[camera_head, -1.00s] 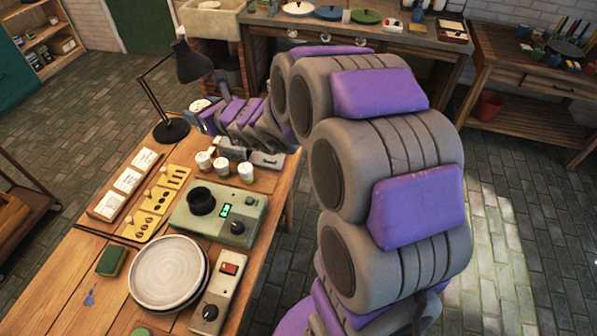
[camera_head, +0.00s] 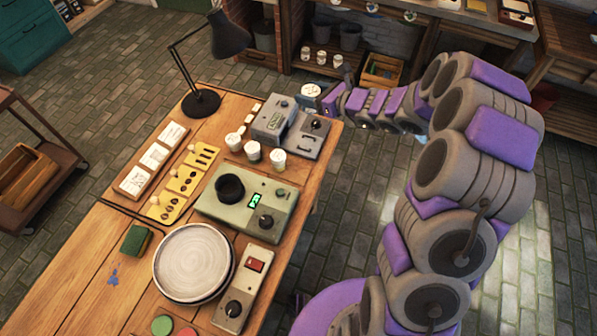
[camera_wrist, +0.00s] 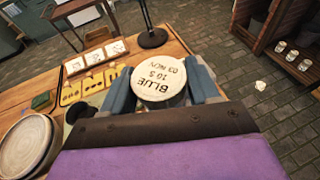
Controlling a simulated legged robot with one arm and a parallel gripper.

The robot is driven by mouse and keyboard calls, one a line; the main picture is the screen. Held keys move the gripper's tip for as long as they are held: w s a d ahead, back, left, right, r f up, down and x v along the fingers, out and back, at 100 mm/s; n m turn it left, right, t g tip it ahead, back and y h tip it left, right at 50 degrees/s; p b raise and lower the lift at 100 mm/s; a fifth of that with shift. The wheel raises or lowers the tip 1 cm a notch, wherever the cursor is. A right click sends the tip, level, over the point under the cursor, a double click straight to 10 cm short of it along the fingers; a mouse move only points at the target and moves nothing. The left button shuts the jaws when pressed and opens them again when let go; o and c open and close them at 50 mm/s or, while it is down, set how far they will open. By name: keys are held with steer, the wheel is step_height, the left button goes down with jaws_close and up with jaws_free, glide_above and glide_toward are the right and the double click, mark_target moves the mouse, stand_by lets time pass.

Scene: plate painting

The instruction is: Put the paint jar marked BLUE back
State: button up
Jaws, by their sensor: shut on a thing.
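The paint jar marked BLUE (camera_wrist: 158,84) has a pale lid with black writing, upside down in the wrist view, reading BLUE, 10 S, 03 NOV. My gripper (camera_wrist: 160,92) is shut on it, with a blue-grey finger on each side. In the head view the jar's pale lid (camera_head: 310,90) shows at the end of my arm, by my gripper (camera_head: 318,98), near the table's far right corner. The jar's lower part is hidden. Three similar white jars (camera_head: 307,55) stand on the low shelf under the back bench, and also show in the wrist view (camera_wrist: 292,55).
On the wooden table (camera_head: 75,280) stand three white pots (camera_head: 252,151), a grey device (camera_head: 272,122), a green device (camera_head: 255,205), plates (camera_head: 190,262) and a black lamp (camera_head: 230,35). A wooden crate (camera_head: 381,71) stands right of the shelf jars.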

steer(key=s+a+f+n+g+y, duration=0.1)
steer(key=s+f+g, duration=0.1)
steer(key=f, duration=0.6)
steer(key=s+a+f+n+g+b, duration=0.1)
steer(key=s+f+n+g, duration=0.1)
steer(key=f, duration=0.6)
steer(key=s+a+f+n+g+y, duration=0.1)
steer(key=s+a+f+n, duration=0.1)
steer(key=f, duration=0.6)
steer(key=shift+s+f+g+y+b, duration=0.1)
steer(key=shift+s+g+y+b, duration=0.25)
steer(key=shift+s, duration=0.25)
steer(key=shift+f, duration=0.15)
steer(key=o, duration=1.2)
steer(key=shift+d, duration=0.1)
